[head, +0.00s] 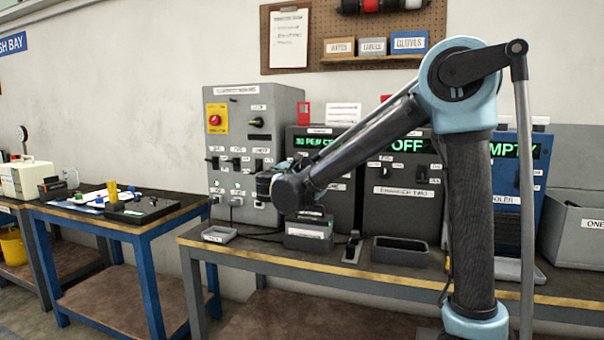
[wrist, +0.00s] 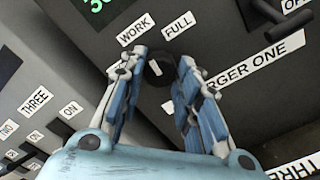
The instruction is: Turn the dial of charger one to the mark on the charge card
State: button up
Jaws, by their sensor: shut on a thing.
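Charger one (head: 345,205) is a dark grey box with a green display on the bench, partly hidden behind my arm. In the wrist view its label (wrist: 252,62) reads partly "...RGER ONE". The round black dial (wrist: 156,68) sits on its panel below the labels WORK and FULL. My gripper (wrist: 160,75) is shut on the dial, with one finger on each side. The fingers cover part of the dial, and its exact pointing is hard to read. In the head view the fingers are hidden or too small to make out. I cannot pick out the charge card for certain.
Charger two (head: 402,200), showing OFF, stands right of charger one, then a blue cooler (head: 520,170) showing EMPTY. A grey switch cabinet (head: 285,105) stands at left. An empty dark tray (head: 400,246) and a small grey box (head: 308,236) sit on the bench in front.

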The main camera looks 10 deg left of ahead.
jog(key=m, duration=0.9)
jog(key=shift+f, duration=0.1)
jog(key=shift+d+m, duration=0.1)
jog(key=shift+m, duration=0.3)
dwell(0.3)
jog(key=o, duration=1.1)
jog(key=s, duration=0.8)
jog(key=s+a, duration=0.1)
jog(key=s, duration=0.3)
